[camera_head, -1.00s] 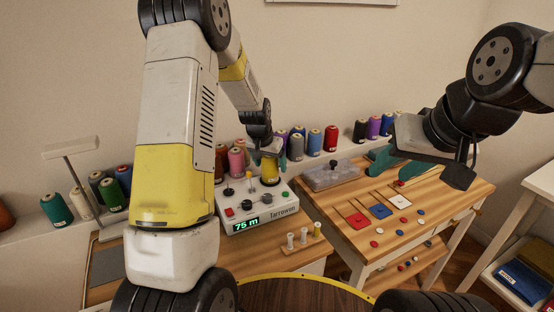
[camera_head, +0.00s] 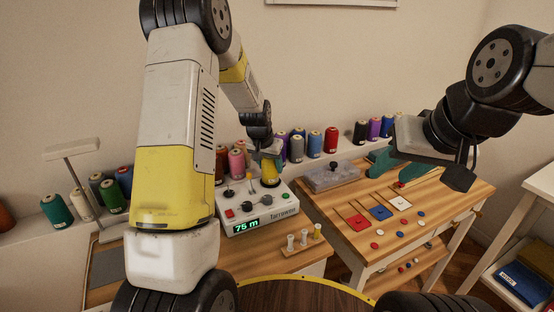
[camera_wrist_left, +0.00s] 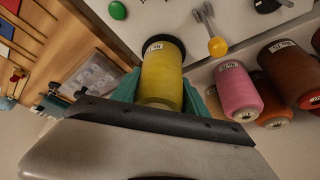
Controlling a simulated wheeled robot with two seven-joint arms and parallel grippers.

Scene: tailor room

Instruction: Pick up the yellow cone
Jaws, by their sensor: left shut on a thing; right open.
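The yellow cone (camera_head: 269,173) is a spool of yellow thread with a dark base, at the right rear of the white control box (camera_head: 258,213). In the left wrist view the yellow cone (camera_wrist_left: 162,72) sits between the two green fingers of my left gripper (camera_wrist_left: 160,92), which is shut on it. In the head view my left gripper (camera_head: 267,153) comes down on the cone from above. I cannot tell whether the cone's base touches the box. My right gripper (camera_head: 378,160) has green fingers, is open, and is over the right table, away from the cone.
Pink (camera_wrist_left: 238,92) and brown thread cones stand close beside the held cone. A lever with a yellow knob (camera_wrist_left: 217,46) rises from the box. A grey lidded case (camera_head: 331,176) and coloured cards and buttons lie on the right table (camera_head: 440,206). Small spools (camera_head: 303,238) stand in front.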

